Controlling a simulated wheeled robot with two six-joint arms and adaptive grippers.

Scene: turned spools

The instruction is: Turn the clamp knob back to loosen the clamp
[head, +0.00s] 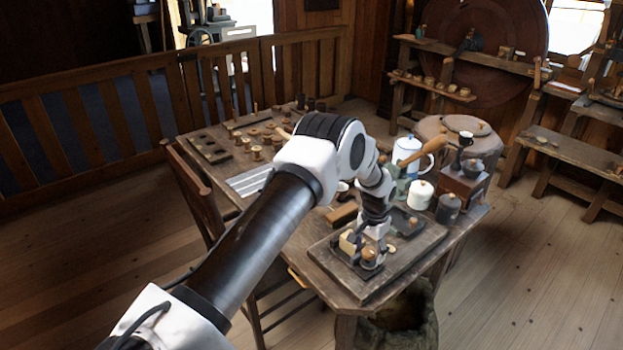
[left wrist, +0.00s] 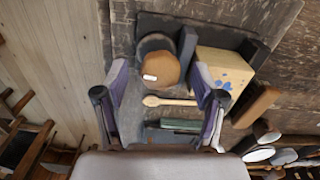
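The clamp knob (head: 369,254) is a round brown wooden disc at the front of the work board (head: 335,262). In the left wrist view the knob (left wrist: 160,67) bears a small white mark. A pale wooden block (head: 348,241) sits beside it; in the wrist view this block (left wrist: 222,70) has blue marks and stands against dark clamp parts (left wrist: 187,50). My left gripper (head: 371,247) points down at the knob. In the wrist view its fingers (left wrist: 160,82) are spread, with the knob between their tips and gaps on both sides. I cannot tell its height above the knob. My right gripper is not in view.
A pale wooden spoon-shaped piece (left wrist: 168,101) lies near the knob. A white pot (head: 407,153), a cream canister (head: 420,196) and a dark grey pot (head: 447,209) stand right of the arm. Several spools (head: 256,153) are farther back. A chair (head: 196,190) stands at the left edge.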

